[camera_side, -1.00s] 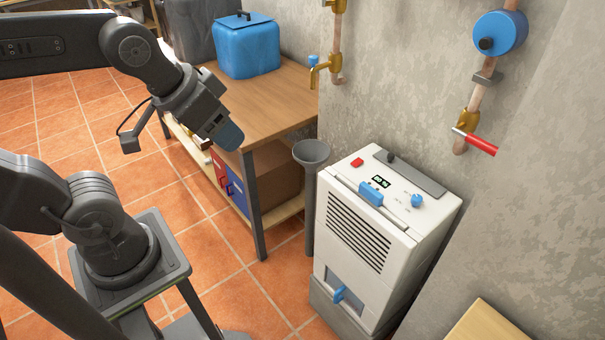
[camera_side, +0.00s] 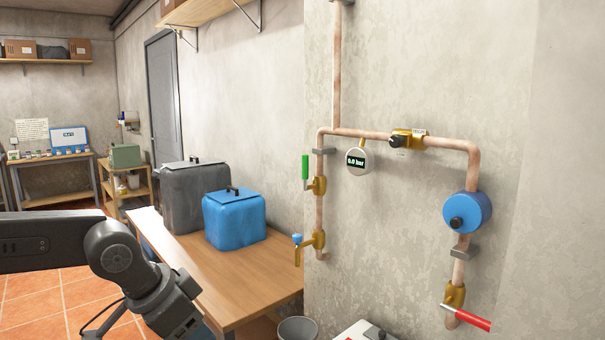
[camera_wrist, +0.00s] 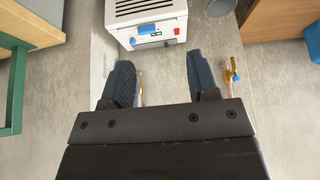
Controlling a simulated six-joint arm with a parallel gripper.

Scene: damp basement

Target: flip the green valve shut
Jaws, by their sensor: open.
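The green valve handle (camera_side: 305,168) points straight up beside the left copper pipe, parallel to it. Its brass body (camera_side: 319,186) sits on that pipe. My gripper (camera_wrist: 160,80) is open and empty in the wrist view, its two dark fingers apart. In the side view only my wrist shows at the lower left, well left of and below the valve; the fingertips are out of frame. Brass fittings (camera_wrist: 229,75) show right of the fingers in the wrist view, but I cannot make out the green handle there.
A tap with a blue handle (camera_side: 297,239) sits below the green valve. A gauge (camera_side: 357,160) reads 0.0 bar. A red valve handle (camera_side: 466,317) sticks out at the lower right. The wooden table (camera_side: 250,280) carries a blue box (camera_side: 234,218). A white appliance (camera_wrist: 145,12) stands below.

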